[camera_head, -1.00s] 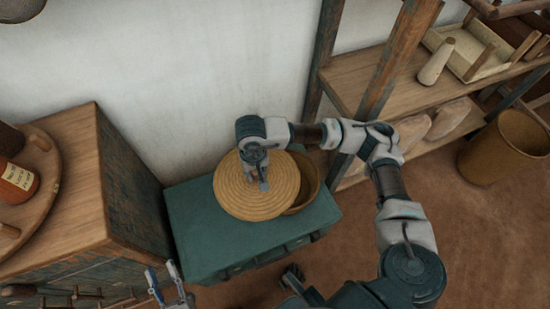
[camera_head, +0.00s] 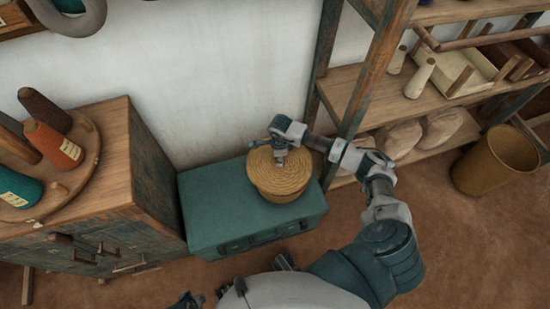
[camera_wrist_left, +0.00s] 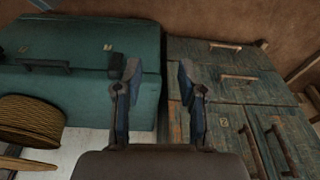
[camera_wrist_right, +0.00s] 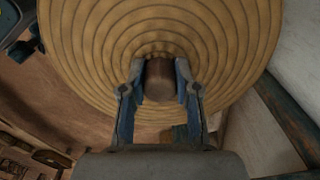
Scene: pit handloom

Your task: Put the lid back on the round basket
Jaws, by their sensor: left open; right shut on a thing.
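The round woven lid (camera_head: 281,170) lies over the top of the round basket (camera_head: 282,194) on the green chest in the head view. The basket's opening is hidden under it. My right gripper (camera_head: 280,156) is shut on the lid's knob. In the right wrist view the brown knob (camera_wrist_right: 160,80) sits between the fingers, with the ringed lid (camera_wrist_right: 160,30) behind it. My left gripper (camera_wrist_left: 157,75) is open and empty in the left wrist view, facing the chest and cabinet fronts. The basket's woven side (camera_wrist_left: 30,118) shows at the left there.
The green chest (camera_head: 215,205) has bare top left of the basket. A wooden cabinet (camera_head: 110,165) with thread cones on a round board (camera_head: 85,160) stands at the left. A shelf rack (camera_head: 360,85) stands at right, and a tall bin (camera_head: 495,160) on the floor.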

